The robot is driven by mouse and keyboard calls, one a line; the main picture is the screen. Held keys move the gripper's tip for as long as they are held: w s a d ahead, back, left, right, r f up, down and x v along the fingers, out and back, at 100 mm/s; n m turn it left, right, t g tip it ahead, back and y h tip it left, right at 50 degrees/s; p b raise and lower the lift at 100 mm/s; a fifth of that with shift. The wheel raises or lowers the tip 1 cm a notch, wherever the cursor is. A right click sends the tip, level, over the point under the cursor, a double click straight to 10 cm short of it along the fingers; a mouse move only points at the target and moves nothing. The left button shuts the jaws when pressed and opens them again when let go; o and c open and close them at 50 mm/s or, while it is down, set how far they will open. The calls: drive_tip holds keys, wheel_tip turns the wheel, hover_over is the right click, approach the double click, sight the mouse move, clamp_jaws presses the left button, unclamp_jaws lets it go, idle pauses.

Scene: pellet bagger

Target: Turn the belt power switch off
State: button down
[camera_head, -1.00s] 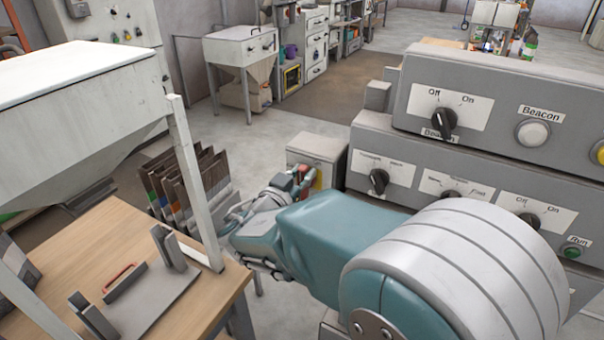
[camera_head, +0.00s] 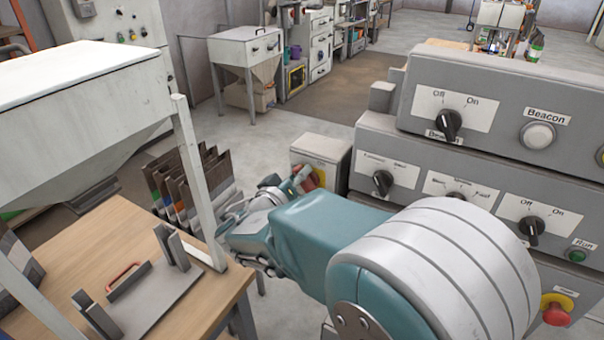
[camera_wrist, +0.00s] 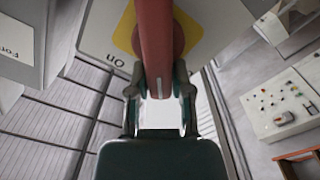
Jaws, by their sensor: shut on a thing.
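The belt power switch appears to be the grey box (camera_head: 322,153) left of the control panels, with a yellow plate and red handle (camera_head: 318,176) on its front. In the wrist view the long red handle (camera_wrist: 160,45) stands out from a yellow disc (camera_wrist: 124,32). An upside-down "On" label shows beside the disc. My gripper (camera_wrist: 160,85) is shut on the handle's near end, one finger on each side. In the head view my gripper (camera_head: 295,184) is at the box front, partly hidden by my arm. The handle's exact setting cannot be told.
Stacked grey panels (camera_head: 480,165) with black knobs and a red stop button (camera_head: 557,308) stand at right. A wooden table (camera_head: 95,230) with a metal fixture and a white hopper (camera_head: 80,110) are at left. Folded bags (camera_head: 190,185) stand beyond the table.

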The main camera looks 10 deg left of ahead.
drive_tip(key=shift+w+a+f+n, duration=0.15)
drive_tip(key=shift+f+n, duration=0.3)
drive_tip(key=shift+n, duration=1.3)
drive_tip(key=shift+s+a+f+n, duration=0.15)
drive_tip(key=shift+f+n, duration=0.25)
drive_tip(key=shift+n, duration=1.3)
drive_tip(key=shift+w+a+f+n, duration=0.2)
drive_tip(key=shift+f+n, duration=0.25)
drive_tip(key=shift+n, duration=1.3)
drive_tip(key=shift+s, duration=0.1)
drive_tip(key=c, duration=0.5)
unclamp_jaws()
drive_tip(key=shift+f, duration=0.1)
drive_tip(key=shift+a, duration=0.15)
drive_tip(key=shift+r, duration=0.2)
